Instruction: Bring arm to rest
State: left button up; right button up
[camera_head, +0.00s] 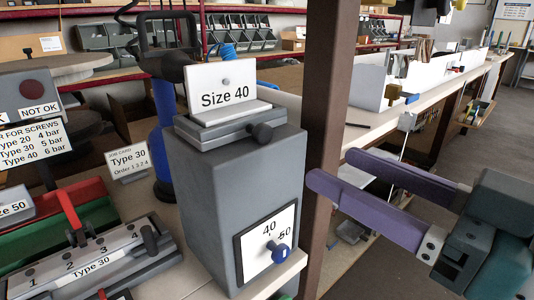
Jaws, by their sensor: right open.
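My right gripper (376,193) comes in from the right edge. Its two long purple fingers point left and stand apart, with nothing between them. I cannot tell whether the near finger touches the post. My left gripper is not in this view.
The grey box carries a "Size 40" plate (224,88) and a blue dial knob (278,252). A "Type 30" fixture (90,262) and a "Type 30" job card (128,160) are at left. A long bench with white dividers (430,75) runs behind. Floor shows at right.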

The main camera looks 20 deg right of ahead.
jog(key=shift+s, duration=0.1)
dwell(0.4)
jog(key=s+m+g+h+p, duration=0.2)
jog(key=s+g+h+p, duration=0.4)
jog(key=s+g+p, duration=0.7)
notch_tip(320, 180, up, 37)
jog(key=d+p, duration=0.1)
jog(key=p, duration=3.7)
jog(key=shift+s, duration=0.1)
